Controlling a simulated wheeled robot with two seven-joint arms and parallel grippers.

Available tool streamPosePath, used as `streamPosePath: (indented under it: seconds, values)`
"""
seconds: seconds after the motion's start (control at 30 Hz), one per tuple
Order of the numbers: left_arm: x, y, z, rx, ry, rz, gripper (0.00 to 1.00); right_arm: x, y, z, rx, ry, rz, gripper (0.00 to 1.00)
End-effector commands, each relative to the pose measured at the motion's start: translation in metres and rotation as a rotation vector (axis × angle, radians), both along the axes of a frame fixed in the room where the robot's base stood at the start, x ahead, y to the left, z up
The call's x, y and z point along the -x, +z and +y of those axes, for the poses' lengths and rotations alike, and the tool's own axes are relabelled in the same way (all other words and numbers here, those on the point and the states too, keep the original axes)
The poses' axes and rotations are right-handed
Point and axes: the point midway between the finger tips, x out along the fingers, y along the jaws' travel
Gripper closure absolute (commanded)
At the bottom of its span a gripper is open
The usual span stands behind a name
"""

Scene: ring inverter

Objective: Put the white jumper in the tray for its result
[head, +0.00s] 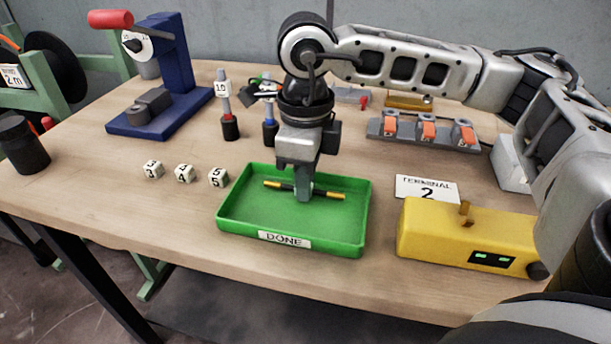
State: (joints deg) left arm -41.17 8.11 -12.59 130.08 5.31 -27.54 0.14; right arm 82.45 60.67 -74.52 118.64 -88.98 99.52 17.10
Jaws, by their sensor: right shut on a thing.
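My right gripper (303,193) points straight down over the green tray (235,228), which is labelled DONE. It is shut on a short dark rod with yellow ends (330,195), held crosswise in the tray's area. I cannot tell whether the rod touches the tray floor. The fingers hide its middle. I see no clearly white jumper; the held rod looks black and yellow. My left gripper is not in view.
A yellow tester (440,237) with green lights stands right of the tray, by a TERMINAL 2 card (427,189). Several numbered dice (184,173) lie to the left. A blue press (172,75), small posts (229,125) and a grey block with orange levers (440,133) stand behind.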

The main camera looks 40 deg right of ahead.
Motion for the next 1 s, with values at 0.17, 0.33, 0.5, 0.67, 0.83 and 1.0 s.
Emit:
streamPosePath:
  seconds: [0.17,0.33,0.5,0.67,0.83,1.0]
  values:
    - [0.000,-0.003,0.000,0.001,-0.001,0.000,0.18,0.000,-0.003,0.000,0.000,0.000,0.000,1.00]
    - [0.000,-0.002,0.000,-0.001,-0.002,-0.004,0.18,0.000,-0.003,0.000,0.000,0.000,0.000,0.76]
    - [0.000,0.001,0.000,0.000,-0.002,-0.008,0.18,0.000,-0.003,0.000,0.000,0.000,0.000,0.76]
    - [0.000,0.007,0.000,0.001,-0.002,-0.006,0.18,0.000,0.005,0.000,0.000,0.000,-0.001,0.76]
    - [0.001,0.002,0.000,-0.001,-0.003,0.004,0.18,-0.001,0.032,0.001,-0.001,0.000,-0.006,0.76]
    - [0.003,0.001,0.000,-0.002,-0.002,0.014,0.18,-0.001,0.071,0.001,-0.001,0.000,-0.006,0.76]
